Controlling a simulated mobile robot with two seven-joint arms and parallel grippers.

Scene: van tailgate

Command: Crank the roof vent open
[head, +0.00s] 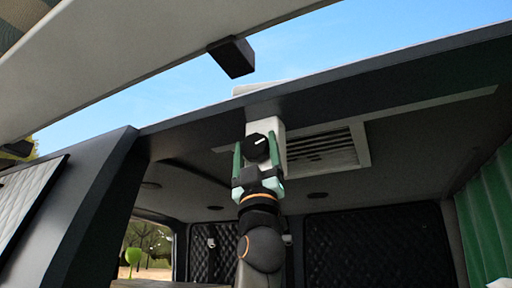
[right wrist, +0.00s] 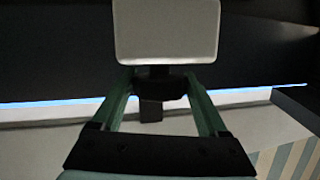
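A round black knob (head: 257,147) with a white mark sits on the front of a white housing (head: 266,122) under the van's roof edge. The slatted roof vent (head: 325,149) is just right of it. My right gripper (head: 256,157) reaches up from below, its two green fingers on either side of the knob. A thin gap seems to show at the left finger. In the right wrist view the knob (right wrist: 160,87) lies between the fingertips, below the pale housing (right wrist: 166,32); contact is hard to judge. My left gripper is out of view.
The raised tailgate (head: 110,65) with a dark block (head: 232,57) hangs above at the left. The dark roof edge (head: 400,85) crosses over the opening. A green curtain (head: 485,225) hangs at the right, and quilted dark panels (head: 375,250) stand at the back.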

